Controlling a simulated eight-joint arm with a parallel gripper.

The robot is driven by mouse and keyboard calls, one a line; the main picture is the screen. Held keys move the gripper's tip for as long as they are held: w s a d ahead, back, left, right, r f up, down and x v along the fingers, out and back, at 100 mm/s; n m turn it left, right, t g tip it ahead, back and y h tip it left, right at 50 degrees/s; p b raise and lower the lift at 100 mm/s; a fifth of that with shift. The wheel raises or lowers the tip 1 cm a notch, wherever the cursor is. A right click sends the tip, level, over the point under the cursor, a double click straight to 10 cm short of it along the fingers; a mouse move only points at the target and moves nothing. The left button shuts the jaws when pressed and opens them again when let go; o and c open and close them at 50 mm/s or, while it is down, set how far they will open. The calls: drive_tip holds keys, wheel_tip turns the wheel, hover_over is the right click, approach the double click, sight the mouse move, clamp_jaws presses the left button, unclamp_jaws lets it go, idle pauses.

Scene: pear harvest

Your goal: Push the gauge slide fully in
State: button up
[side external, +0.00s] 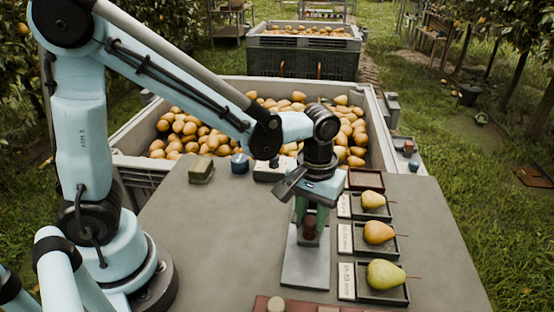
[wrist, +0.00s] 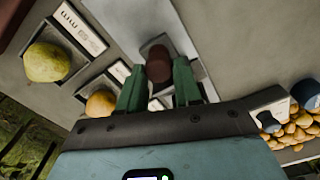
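The gauge has a pale metal plate (side external: 306,264) lying on the grey table, with a dark red-brown round knob (side external: 309,228) standing on it. I take the knob to be part of the slide; how far in the slide sits cannot be told. My gripper (side external: 311,222) points down over the gauge. In the wrist view its two green fingers (wrist: 158,78) stand apart, one on each side of the knob (wrist: 158,62). Whether they touch the knob cannot be seen. The plate also shows in the wrist view (wrist: 190,42), partly hidden by the fingers and knob.
Several dark trays with pears, such as the front tray (side external: 384,297), line the right with white label cards. A red-brown block (side external: 275,304) is at the front edge. A green block (side external: 201,170) and blue cylinder (side external: 240,163) stand at the back before a pear bin (side external: 240,87).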

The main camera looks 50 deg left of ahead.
sight(311, 218)
drive_tip(key=shift+o, duration=0.5)
drive_tip(key=shift+a, duration=0.1)
wheel_tip(311, 218, up, 12)
idle(0.4)
drive_tip(key=s+a+f+m+t, duration=0.3)
drive_tip(key=s+a+m+t, duration=0.1)
drive_tip(key=a+t, duration=0.3)
drive_tip(key=shift+s+a+f, duration=0.15)
drive_tip(key=shift+a+f, duration=0.25)
drive_tip(key=shift+a, duration=1)
